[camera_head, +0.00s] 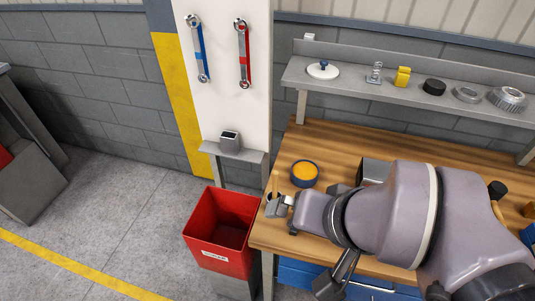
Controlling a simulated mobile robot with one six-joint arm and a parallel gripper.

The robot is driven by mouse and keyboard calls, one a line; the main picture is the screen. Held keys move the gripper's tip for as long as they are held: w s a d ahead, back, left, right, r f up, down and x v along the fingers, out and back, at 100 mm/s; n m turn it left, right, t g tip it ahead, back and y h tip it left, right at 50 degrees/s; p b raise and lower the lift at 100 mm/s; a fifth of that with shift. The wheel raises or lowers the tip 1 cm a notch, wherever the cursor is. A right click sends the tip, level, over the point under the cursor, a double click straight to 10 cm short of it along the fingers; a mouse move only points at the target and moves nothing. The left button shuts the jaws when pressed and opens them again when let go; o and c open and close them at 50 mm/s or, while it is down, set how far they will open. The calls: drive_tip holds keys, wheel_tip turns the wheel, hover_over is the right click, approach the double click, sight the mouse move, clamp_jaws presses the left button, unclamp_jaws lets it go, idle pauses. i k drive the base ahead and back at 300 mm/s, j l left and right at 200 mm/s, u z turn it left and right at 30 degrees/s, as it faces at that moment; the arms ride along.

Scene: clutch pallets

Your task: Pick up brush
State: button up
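My gripper (277,206) is at the left edge of the wooden workbench (330,140), left of and nearer than a round blue tin (304,174) with an orange top. A thin, light-brown upright stick (275,183), which may be the brush handle, rises right at the fingertips. Its lower end is hidden by the gripper, so no bristles show. The gripper is small and partly hidden by its own wrist. I cannot tell whether the fingers are closed on the stick or only beside it.
A red bin (222,231) stands on the floor left of the bench. A shelf (420,84) behind holds several small parts. A grey block (374,171) is on the bench beside my arm. Two wrenches hang on the white panel (224,110).

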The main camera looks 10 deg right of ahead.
sight(275, 174)
drive_tip(key=k+j, duration=0.1)
drive_tip(key=j, duration=0.25)
drive_tip(key=j+z, duration=0.1)
drive_tip(key=j, duration=0.25)
drive_tip(key=k+j, duration=0.15)
drive_tip(key=j, duration=0.2)
drive_tip(key=k+j+z, duration=0.1)
drive_tip(key=j, duration=0.3)
